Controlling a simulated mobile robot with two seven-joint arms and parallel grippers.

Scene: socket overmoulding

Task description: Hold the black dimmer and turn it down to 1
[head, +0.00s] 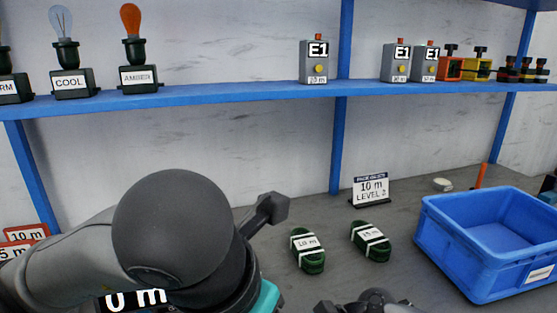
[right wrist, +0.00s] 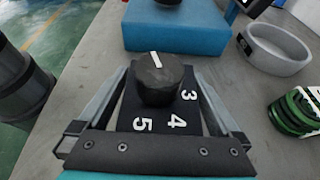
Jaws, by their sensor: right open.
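The black dimmer (right wrist: 133,113) shows in the right wrist view, a dark plate with a round black knob (right wrist: 160,82). White figures 3, 4 and 5 show on its near and right side; other figures are hidden. The knob's white mark points to the top, slightly left. My right gripper (right wrist: 160,92) is open, with one finger on each side of the dimmer; I cannot tell if they touch it. In the head view my left arm fills the lower left, and part of what looks like my left gripper (head: 266,211) shows; its opening is hidden.
A blue block (right wrist: 178,28) stands just beyond the dimmer, with a grey ring (right wrist: 275,50) and green coil (right wrist: 297,108) to the right. In the head view two green coils (head: 308,250) (head: 371,241) and a blue crate (head: 432,240) stand on the bench, below a blue shelf (head: 220,96).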

